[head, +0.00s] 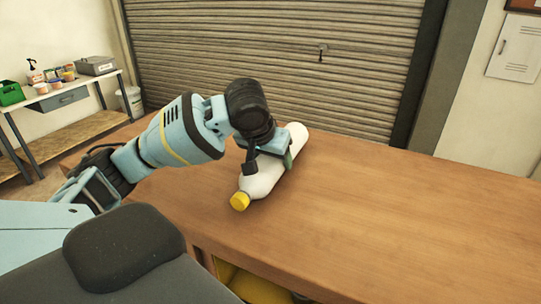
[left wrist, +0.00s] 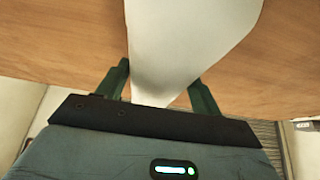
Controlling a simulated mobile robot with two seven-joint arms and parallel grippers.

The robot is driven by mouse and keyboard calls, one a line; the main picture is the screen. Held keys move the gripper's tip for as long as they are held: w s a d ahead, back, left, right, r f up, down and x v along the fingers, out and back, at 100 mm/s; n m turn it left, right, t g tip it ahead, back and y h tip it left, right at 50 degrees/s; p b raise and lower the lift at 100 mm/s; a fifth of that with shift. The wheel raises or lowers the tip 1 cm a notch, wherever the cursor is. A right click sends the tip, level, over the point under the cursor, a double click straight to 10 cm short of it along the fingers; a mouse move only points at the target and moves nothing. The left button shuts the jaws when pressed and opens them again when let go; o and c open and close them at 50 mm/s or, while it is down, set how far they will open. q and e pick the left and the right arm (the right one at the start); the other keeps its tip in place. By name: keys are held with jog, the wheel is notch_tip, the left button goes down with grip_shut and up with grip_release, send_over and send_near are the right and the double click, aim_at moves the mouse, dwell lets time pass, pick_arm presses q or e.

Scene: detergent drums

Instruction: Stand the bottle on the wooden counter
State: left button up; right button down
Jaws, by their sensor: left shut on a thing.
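The white bottle (head: 262,180) with a yellow cap lies on its side on the wooden counter (head: 400,210). Its cap points toward the near left in the head view. My left gripper (head: 275,150) comes down from above and is shut on the bottle's body. In the left wrist view the white bottle (left wrist: 180,45) passes between the two dark green fingers of my left gripper (left wrist: 165,90). The cap is out of sight in that view. My right gripper is not in view.
The counter is clear to the right of the bottle. A closed roller shutter (head: 280,60) stands behind it. At the far left a side table (head: 70,95) holds a green crate (head: 11,93), a grey box (head: 96,66) and small containers. Something yellow (head: 255,288) shows below the counter's near edge.

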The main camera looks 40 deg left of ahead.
pick_arm(q)
jog(key=o, duration=1.8)
jog(key=shift+c, duration=0.2)
jog(key=shift+r, duration=0.1)
jog(key=v, duration=1.2)
jog(key=shift+r, duration=0.1)
